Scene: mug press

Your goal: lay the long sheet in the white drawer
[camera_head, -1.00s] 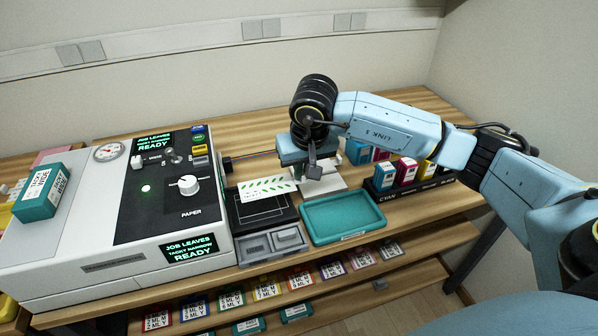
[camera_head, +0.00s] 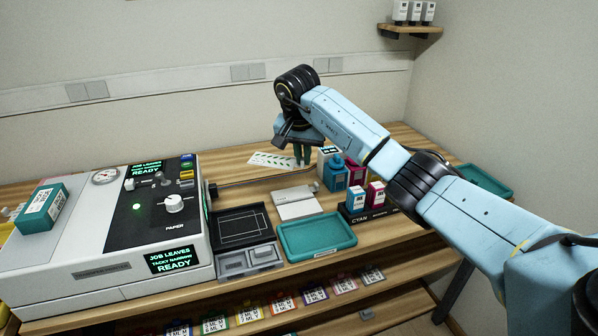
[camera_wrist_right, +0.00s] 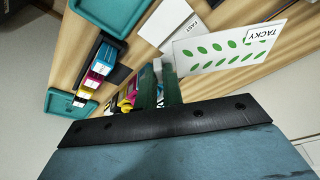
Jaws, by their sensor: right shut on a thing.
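The long sheet (camera_head: 272,160) is a white strip with green leaf marks. It shows in the wrist view (camera_wrist_right: 225,48) with a TACKY label. My right gripper (camera_head: 301,158) is shut on the sheet's right end and holds it toward the back of the table; its fingers (camera_wrist_right: 160,85) cover that end. The white press (camera_head: 95,285) stands at left with a narrow panel line along its lower front. I cannot tell for sure which part is the white drawer. My left gripper is not in view.
A black frame tray (camera_head: 243,238), a grey two-part tray (camera_head: 262,262), a teal tray (camera_head: 316,255) and a flat white block (camera_head: 297,196) stand right of the press. Ink bottles (camera_head: 355,197) stand below my right arm. A dark cable (camera_head: 255,183) crosses the table.

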